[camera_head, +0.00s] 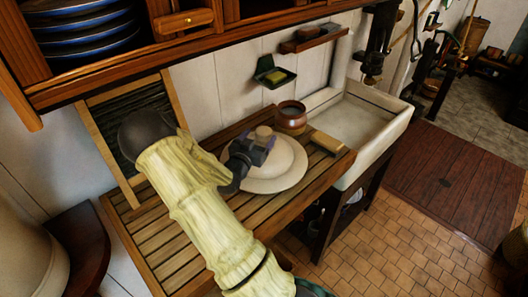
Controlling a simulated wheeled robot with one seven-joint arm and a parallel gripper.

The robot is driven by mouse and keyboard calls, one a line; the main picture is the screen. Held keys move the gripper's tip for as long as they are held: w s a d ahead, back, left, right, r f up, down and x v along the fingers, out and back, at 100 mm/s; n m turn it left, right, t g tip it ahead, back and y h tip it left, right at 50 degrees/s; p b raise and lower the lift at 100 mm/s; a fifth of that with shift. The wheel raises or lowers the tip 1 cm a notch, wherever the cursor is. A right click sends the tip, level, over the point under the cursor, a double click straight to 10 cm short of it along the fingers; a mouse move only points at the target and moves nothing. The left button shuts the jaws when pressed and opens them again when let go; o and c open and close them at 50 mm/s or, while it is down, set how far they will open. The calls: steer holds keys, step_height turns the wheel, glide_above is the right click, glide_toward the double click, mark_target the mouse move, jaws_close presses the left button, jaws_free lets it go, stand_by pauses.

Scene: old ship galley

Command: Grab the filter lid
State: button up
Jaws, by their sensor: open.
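A pale, round, wide-brimmed lid (276,178), which looks like the filter lid, lies on the slatted wooden draining board (177,259). A small tan knob (264,132) shows at its top. My gripper (259,145) is open, at the knob on the lid's near-left side. My gripper and wrist hide part of the lid's left side. I cannot tell whether the fingers touch the knob.
A brown pot (291,118) stands just behind the lid, and a wood-backed brush (326,143) lies to its right. A white sink (365,128) adjoins on the right. A washboard (108,125) leans at the left. A wooden shelf unit (150,47) overhangs the board's back.

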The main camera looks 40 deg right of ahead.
mark_target(267, 127)
steer(key=p+x, duration=0.1)
steer(key=x, duration=0.2)
steer(key=shift+d+r+p, duration=0.2)
steer(key=shift+d+p, duration=0.05)
steer(key=shift+p, duration=0.15)
steer(key=shift+d+f, duration=0.15)
steer(key=shift+d, duration=0.05)
steer(key=shift+s+a, duration=0.1)
steer(key=shift+w, duration=0.2)
